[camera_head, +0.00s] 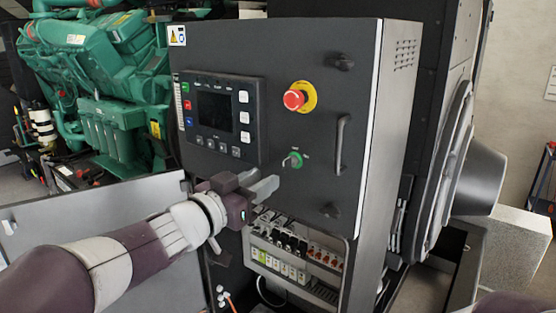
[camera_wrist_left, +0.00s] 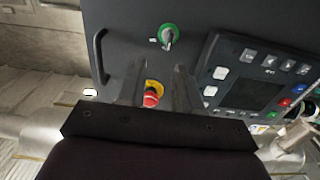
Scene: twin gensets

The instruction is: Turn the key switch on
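The key switch (camera_head: 293,159) is a green ring with a small grey key on the dark front door of the control cabinet (camera_head: 270,60). In the left wrist view the key switch (camera_wrist_left: 168,36) shows beyond the fingertips, near the top of the picture. My left gripper (camera_head: 265,182) is open and empty. In the head view it is below and left of the key switch, apart from it. In the left wrist view the fingers (camera_wrist_left: 158,80) stand apart with nothing between them. My right gripper is not in view.
A red emergency stop button (camera_head: 295,98) on a yellow ring sits above the switch. A control panel with a screen (camera_head: 215,112) is to its left, a door handle (camera_head: 341,143) to its right. Breakers (camera_head: 290,245) fill an opening below. A green engine (camera_head: 105,60) stands behind left.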

